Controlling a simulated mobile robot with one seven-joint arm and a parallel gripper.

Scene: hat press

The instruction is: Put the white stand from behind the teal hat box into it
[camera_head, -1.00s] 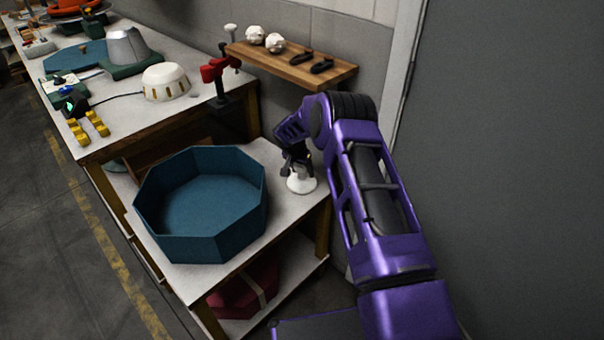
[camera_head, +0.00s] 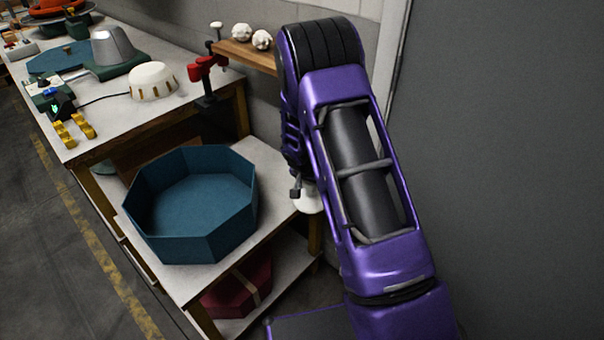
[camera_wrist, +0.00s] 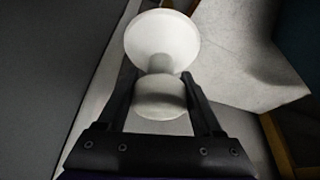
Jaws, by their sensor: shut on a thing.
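The teal hat box (camera_head: 222,232) is an open octagonal box standing on the light bench. Its inside is empty. The white stand (camera_wrist: 161,38) has a wide round disc, a narrow neck and a thicker round end. In the wrist view my gripper (camera_wrist: 160,78) is shut on it, with a dark finger on each side. In the head view only a bit of the white stand (camera_head: 309,203) shows under my purple arm, to the right of the box and apart from it. My arm hides most of the gripper there. Whether the stand clears the bench is hard to tell.
A higher bench at the left holds a cream domed part (camera_head: 154,80), a red clamp (camera_head: 206,68) and yellow blocks. A wooden wall shelf (camera_head: 247,55) with white balls is behind my arm. A dark red box (camera_head: 238,290) sits on the lower shelf. A grey wall is at right.

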